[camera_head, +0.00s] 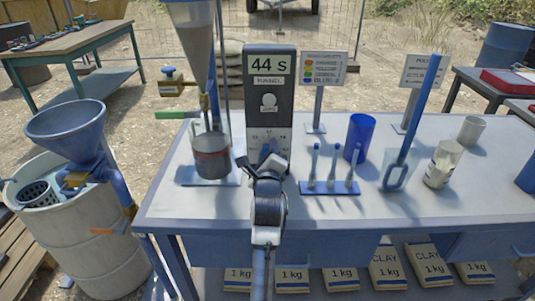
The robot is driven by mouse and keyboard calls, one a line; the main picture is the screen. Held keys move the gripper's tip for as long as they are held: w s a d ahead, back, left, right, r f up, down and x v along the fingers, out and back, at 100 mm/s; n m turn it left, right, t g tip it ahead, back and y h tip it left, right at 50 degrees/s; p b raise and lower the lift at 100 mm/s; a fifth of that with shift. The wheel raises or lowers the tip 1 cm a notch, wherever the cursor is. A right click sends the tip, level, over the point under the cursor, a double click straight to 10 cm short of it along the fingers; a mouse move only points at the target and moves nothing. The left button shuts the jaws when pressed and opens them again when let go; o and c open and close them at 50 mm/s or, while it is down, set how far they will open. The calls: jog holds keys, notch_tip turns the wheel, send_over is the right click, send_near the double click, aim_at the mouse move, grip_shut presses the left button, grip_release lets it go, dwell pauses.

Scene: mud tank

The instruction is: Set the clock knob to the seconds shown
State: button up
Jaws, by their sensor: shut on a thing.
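The clock (270,95) is an upright dark box on the table, left of the middle of the head view. Its display (268,63) reads "44 S", with a label that seems to say "FUNNEL" below it. The clock knob (265,147) is low on the front, on a pale dial with small marks too fine to read. My gripper (262,162) is at the knob and shut on it. My gripper hides much of the knob, so I cannot tell its setting.
A tall funnel stand with a dark cup (211,155) stands close on the left. To the right are a blue rack (329,187) with upright pieces, a blue cup (358,137), a long blue paddle (396,172) and a jar (442,165). The front table top is clear.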

jog(key=o, duration=1)
jog(key=shift+c, duration=0.2)
jog(key=shift+s, duration=0.1)
jog(key=s+b, duration=0.1)
jog(key=s, duration=1.2)
jog(key=shift+s, duration=0.35)
